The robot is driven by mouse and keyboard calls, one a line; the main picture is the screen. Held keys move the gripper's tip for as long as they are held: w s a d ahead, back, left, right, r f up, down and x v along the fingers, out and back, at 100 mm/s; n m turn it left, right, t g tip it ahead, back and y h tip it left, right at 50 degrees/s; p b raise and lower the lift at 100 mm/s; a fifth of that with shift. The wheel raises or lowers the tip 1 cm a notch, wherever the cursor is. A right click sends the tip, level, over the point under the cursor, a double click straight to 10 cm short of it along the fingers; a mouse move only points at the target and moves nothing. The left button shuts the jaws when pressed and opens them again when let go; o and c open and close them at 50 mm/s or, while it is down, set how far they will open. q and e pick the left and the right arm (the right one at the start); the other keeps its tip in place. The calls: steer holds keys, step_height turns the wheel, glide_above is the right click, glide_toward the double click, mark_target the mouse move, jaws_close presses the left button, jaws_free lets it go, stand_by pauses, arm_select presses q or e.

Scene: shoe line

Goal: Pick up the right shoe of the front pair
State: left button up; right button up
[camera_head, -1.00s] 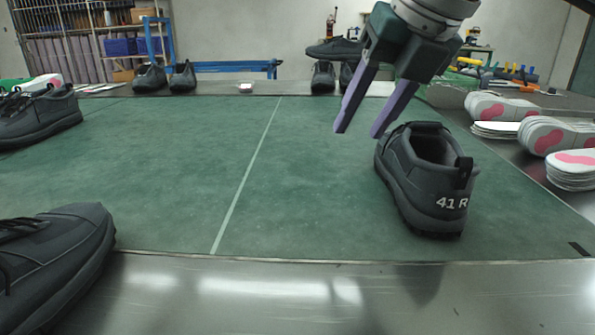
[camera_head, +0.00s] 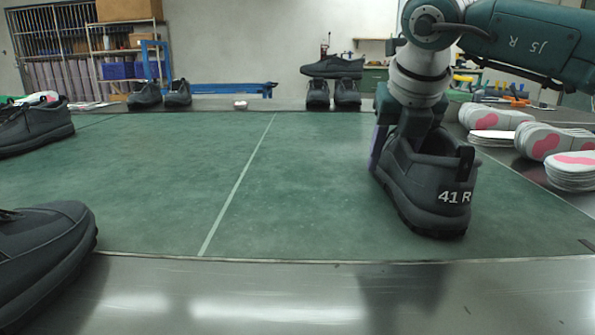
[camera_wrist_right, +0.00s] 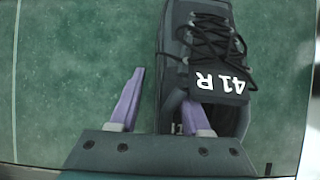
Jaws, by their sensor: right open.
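The dark grey shoe marked 41 R (camera_head: 432,190) stands upright on the green mat at the right, heel toward me. In the right wrist view it shows from above, with black laces and a tongue reading 41 R (camera_wrist_right: 207,60). My right gripper (camera_head: 390,150) is down at the shoe, jaws open. In the right wrist view the gripper (camera_wrist_right: 163,88) has one purple finger outside the shoe over the mat and the other at the shoe opening, with the side wall between them. In the head view the inner finger is hidden. My left gripper is not in view.
Dark shoes lie at the near left (camera_head: 40,255) and farther left (camera_head: 35,128). Shoe pairs stand at the back left (camera_head: 162,93) and back middle (camera_head: 333,93). Stacked pink-and-white insoles (camera_head: 555,142) are on the right. The mat's middle (camera_head: 290,190) is clear.

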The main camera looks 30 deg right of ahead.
jaws_close()
stand_by(0.3)
stand_by(1.1)
